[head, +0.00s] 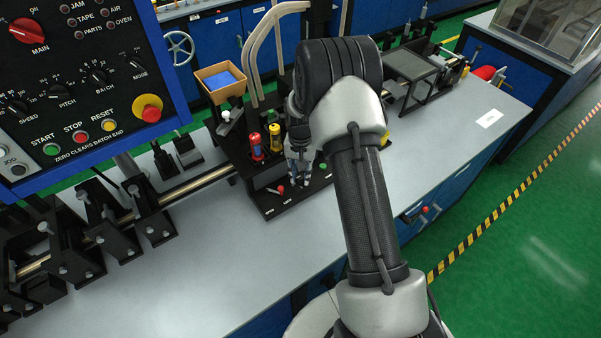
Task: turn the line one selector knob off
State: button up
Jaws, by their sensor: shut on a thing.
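My gripper (301,178) points down at the black station plate (272,208) on the bench, just right of a small red-topped control (280,189). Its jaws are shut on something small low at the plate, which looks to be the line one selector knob. The fingers hide most of that knob, so its pointer direction cannot be read. Small white labels run along the plate's front edge, too small to read. A green button (322,165) sits right of the fingers.
A cardboard bin (221,82) is behind. The control panel (75,90) fills the upper left. The grey bench front (200,270) is clear.

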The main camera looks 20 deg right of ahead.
aim_at(300, 176)
jog(key=o, duration=1.1)
jog(key=shift+r, duration=0.1)
notch_tip(300, 176, up, 12)
jog(key=shift+f, duration=0.1)
dwell(0.3)
